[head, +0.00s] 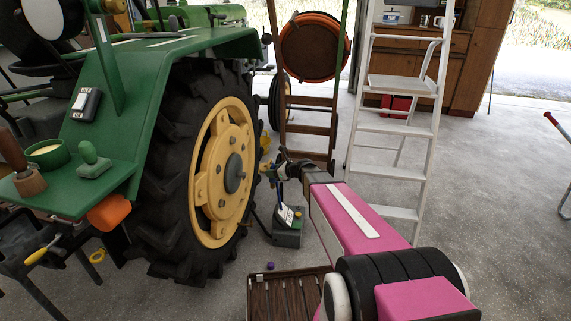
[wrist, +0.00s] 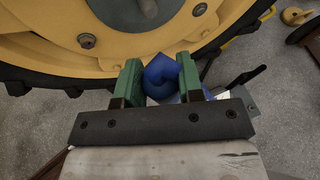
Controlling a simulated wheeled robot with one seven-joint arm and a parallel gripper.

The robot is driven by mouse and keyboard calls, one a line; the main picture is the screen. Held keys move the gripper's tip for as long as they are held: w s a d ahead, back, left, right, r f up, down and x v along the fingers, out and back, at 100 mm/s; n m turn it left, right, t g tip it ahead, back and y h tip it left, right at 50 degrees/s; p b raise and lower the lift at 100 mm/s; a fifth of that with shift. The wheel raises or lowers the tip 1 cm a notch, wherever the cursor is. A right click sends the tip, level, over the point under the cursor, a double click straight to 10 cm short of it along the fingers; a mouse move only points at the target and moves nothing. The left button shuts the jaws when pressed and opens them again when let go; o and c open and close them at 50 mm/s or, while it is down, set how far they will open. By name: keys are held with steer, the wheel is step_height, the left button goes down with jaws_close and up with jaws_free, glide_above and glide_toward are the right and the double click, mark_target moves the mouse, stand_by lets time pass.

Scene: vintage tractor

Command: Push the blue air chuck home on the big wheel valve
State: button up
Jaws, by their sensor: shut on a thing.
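The big wheel (head: 222,172) has a yellow rim and a black lugged tyre on the green tractor. Its rim (wrist: 60,45) fills the top of the wrist view. My gripper (head: 266,171) is just right of the rim in the head view. In the wrist view, my gripper (wrist: 161,80) is shut on the blue air chuck (wrist: 162,72), held between its green fingers close to the yellow rim. The valve is not visible, so I cannot tell whether the chuck touches it.
A grey box (head: 287,232) with a label stands on the floor below my gripper. A white stepladder (head: 395,130) stands to the right. A green fender (head: 110,130) carries small items. A brown slatted piece (head: 288,296) lies in front.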

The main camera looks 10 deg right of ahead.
steer(key=w+a+f, duration=0.3)
steer(key=a+f, duration=0.3)
steer(key=f, duration=0.4)
steer(key=w+a+f, duration=0.3)
steer(key=a+f, duration=0.3)
steer(key=f, duration=0.4)
steer(key=shift+w+a, duration=0.15)
steer(key=shift+w, duration=0.15)
steer(key=shift+f, duration=2.45)
steer(key=shift+f, duration=1.6)
steer(key=o, duration=1)
steer(key=shift+o, duration=0.2)
